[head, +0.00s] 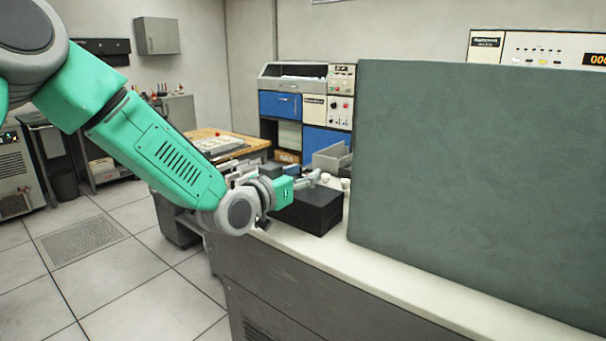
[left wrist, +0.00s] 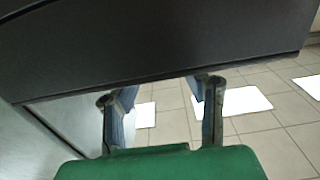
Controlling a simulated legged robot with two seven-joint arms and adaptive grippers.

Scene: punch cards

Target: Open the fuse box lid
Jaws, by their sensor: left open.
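A black box (head: 312,212) with a flat top sits on the pale counter, and it is the likeliest fuse box; I see no label on it. My left gripper (head: 308,180) reaches in from the left above this box, its fingers pointing right. In the left wrist view a dark flat surface (left wrist: 150,45), probably this box, fills the top and hides the ends of my left fingers (left wrist: 163,90). The fingers are apart with nothing between them. I cannot tell whether they touch the box. The lid seam does not show clearly. My right gripper is not in view.
A large grey-green panel (head: 480,190) stands on the right of the counter (head: 385,290) and hides what is behind it. Small pale knobs (head: 345,183) lie beyond the black box. Consoles (head: 306,105) stand at the back. The tiled floor (head: 150,300) at left is open.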

